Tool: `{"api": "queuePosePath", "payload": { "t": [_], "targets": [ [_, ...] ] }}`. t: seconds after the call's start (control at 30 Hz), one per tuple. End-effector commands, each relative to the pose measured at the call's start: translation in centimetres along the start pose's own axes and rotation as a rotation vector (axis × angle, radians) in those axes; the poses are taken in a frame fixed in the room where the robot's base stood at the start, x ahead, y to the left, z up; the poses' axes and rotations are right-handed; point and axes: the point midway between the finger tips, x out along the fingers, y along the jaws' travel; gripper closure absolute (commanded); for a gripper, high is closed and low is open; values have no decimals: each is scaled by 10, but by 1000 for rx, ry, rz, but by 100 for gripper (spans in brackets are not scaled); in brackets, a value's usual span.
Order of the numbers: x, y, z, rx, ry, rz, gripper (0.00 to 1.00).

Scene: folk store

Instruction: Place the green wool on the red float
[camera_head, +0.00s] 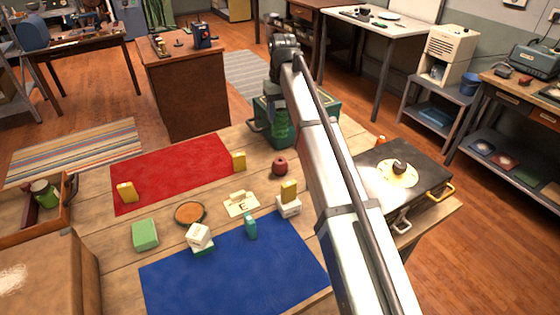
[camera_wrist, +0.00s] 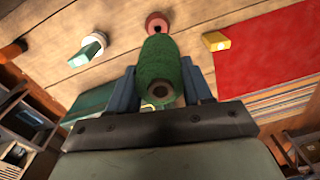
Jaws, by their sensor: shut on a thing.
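My gripper (camera_wrist: 160,84) is shut on the green wool (camera_wrist: 158,62), a green spool with a dark hole in its end, held between the two blue-grey fingers. In the head view the wool (camera_head: 280,124) hangs below my wrist, in front of the green box; the fingers are hard to make out there. The red float (camera_head: 280,166) is a small dark red round thing on the wooden table, lower in the picture than the wool and apart from it. In the wrist view the float (camera_wrist: 157,20) shows just beyond the wool's far end, partly hidden by it.
A green box (camera_head: 328,108) stands behind the wool. Near the float are a yellow block (camera_head: 239,161), a white cube (camera_head: 288,207) with a yellow block on it, and a lettered card (camera_head: 241,205). A red cloth (camera_head: 170,172) and a blue cloth (camera_head: 235,275) lie on the table.

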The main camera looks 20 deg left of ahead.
Motion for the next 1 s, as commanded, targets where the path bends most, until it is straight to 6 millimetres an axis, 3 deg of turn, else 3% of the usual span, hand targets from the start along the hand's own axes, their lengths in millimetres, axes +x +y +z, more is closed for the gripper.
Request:
{"api": "queuePosePath", "payload": {
  "t": [0.37,0.7,1.0],
  "targets": [
    [5,-1,4,-182,-7,-9,79],
    [54,0,5,-184,-9,-11,79],
    [78,1,5,-183,-8,-10,79]
  ]
}}
